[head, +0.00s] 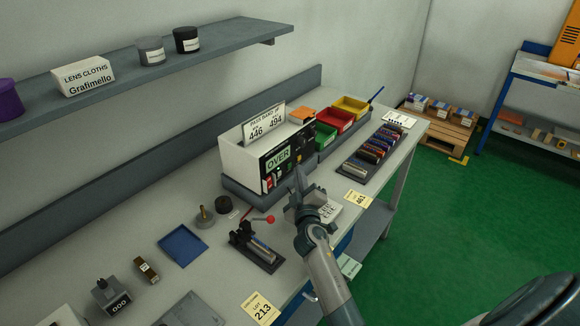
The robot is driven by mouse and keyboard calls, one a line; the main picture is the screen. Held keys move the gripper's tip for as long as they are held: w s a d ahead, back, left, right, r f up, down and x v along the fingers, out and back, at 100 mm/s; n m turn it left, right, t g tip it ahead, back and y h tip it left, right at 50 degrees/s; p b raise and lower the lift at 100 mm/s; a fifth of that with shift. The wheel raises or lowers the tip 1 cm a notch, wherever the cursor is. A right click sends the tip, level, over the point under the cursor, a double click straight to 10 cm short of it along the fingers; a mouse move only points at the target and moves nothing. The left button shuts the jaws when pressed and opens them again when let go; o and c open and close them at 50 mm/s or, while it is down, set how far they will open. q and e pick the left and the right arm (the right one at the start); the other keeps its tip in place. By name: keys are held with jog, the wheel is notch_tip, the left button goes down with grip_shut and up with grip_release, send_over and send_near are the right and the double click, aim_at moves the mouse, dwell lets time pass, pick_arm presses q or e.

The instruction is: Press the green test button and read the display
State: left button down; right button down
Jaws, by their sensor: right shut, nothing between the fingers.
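The tester is a white box (242,166) with a black front panel, standing on the bench. Its lit green display (278,157) reads "OVER". Small red and white parts sit low on the panel. I cannot make out the green test button; my right gripper covers part of the panel's lower right. My right gripper (298,174) is shut and empty, its tips pointing up in front of the panel. I cannot tell whether they touch it. A card (264,124) on the box reads "PASS BAND", 446 and 494. My left gripper is not in view.
A small press with a red-knobbed lever (257,248) stands left of my right arm. A blue tray (183,246) lies farther left. Green, red and yellow bins (334,122) and a rack of dark pieces (371,151) stand beyond the tester. A shelf (135,72) hangs above.

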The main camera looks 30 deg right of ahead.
jog(key=shift+s+d+p, duration=0.15)
jog(key=shift+s+d, duration=0.15)
jog(key=shift+s, duration=0.45)
jog(key=shift+s+d+p, duration=0.2)
jog(key=shift+s+d, duration=0.15)
jog(key=shift+s, duration=0.45)
jog(key=shift+s+d+p, duration=0.15)
jog(key=shift+s+d, duration=0.15)
jog(key=shift+s, duration=0.45)
